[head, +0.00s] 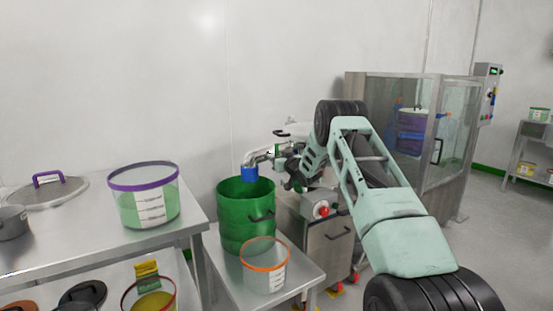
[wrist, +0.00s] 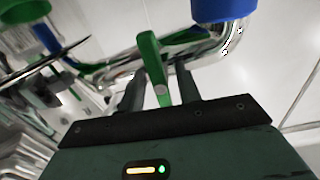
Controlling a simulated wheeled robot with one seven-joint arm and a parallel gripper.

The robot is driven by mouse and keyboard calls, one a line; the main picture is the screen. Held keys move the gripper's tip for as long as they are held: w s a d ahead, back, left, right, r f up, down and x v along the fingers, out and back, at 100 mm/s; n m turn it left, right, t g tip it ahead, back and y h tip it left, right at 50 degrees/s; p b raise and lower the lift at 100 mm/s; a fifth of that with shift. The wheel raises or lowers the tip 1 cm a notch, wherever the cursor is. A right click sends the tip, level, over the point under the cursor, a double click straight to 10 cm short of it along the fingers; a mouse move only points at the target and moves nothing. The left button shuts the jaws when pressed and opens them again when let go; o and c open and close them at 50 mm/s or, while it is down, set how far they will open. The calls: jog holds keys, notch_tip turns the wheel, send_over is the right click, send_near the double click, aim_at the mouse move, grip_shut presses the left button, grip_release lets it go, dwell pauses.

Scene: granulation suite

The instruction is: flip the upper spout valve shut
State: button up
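The spout (head: 262,157) is a bent shiny metal pipe with a blue collar (head: 249,173) over a green bin. In the wrist view the pipe (wrist: 205,47) and blue collar (wrist: 222,9) are close ahead. A green valve lever (wrist: 158,70) crosses the pipe, its free end pointing toward my gripper. My gripper (wrist: 161,80) is open, with one finger on each side of the lever and small gaps showing. In the head view my gripper (head: 288,168) is beside the spout, with the lever mostly hidden.
The green bin (head: 246,215) and an orange-rimmed clear tub (head: 264,267) stand on a low steel table. A steel machine with a red button (head: 323,210) stands under my arm. A purple-rimmed tub (head: 144,195) sits on the left bench. A glass cabinet (head: 397,85) stands behind.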

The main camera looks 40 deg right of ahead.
dwell(0.3)
jog(key=v, duration=1.7)
jog(key=shift+s, duration=0.2)
